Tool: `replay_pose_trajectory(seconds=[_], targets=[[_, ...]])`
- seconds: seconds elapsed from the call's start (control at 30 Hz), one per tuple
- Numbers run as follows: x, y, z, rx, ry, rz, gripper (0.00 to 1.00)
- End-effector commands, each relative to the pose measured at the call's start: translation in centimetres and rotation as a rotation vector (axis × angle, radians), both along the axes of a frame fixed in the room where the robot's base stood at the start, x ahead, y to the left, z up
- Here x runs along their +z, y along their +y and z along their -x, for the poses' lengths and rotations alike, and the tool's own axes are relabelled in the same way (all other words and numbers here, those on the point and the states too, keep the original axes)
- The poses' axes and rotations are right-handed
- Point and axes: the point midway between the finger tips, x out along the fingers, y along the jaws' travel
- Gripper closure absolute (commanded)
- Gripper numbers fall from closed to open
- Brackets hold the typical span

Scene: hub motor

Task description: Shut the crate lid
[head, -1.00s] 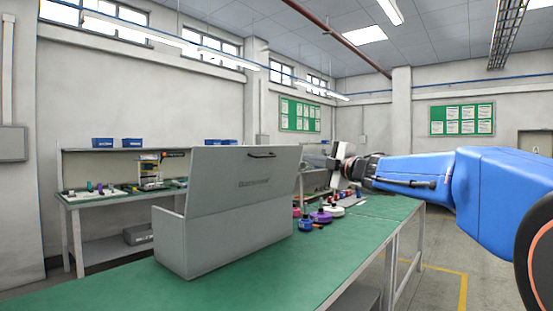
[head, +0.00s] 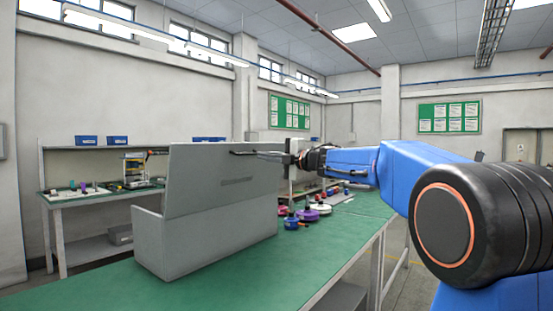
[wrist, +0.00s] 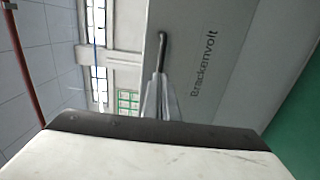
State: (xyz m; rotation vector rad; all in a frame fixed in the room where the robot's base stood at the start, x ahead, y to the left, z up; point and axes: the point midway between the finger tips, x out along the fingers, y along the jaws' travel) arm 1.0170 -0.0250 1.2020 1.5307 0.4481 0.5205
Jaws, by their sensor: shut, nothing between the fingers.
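The grey crate (head: 205,240) stands on the green workbench. Its lid (head: 205,195) is raised, standing up and tilted above the crate body. A dark bar handle (head: 240,153) is near the lid's upper edge; it also shows in the wrist view (wrist: 162,45), with the lid (wrist: 205,25) and its "Brackenvolt" lettering beside it. My gripper (head: 268,155) reaches in from the right at handle height, close to the handle's right end. In the wrist view my gripper's fingers (wrist: 158,90) are together and empty, their tips close to the handle. Whether they touch it, I cannot tell. The crate's inside is hidden.
Several small coloured parts, including a purple one (head: 307,215), lie on the green workbench (head: 270,265) right of the crate. The bench front is clear. Another bench (head: 85,197) with tools and blue bins stands behind at left.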

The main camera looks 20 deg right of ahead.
Motion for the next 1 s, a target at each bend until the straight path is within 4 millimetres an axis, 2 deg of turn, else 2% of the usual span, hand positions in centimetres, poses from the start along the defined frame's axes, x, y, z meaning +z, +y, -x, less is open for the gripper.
replay_pose_trajectory(seconds=[0.2,0.33,1.0], targets=[[0.1,1.8,-2.4,0.001,0.000,0.000,1.00],[0.2,2.2,-3.1,0.001,-0.001,-0.001,1.00],[0.7,2.5,-3.5,0.000,-0.001,-0.001,1.00]])
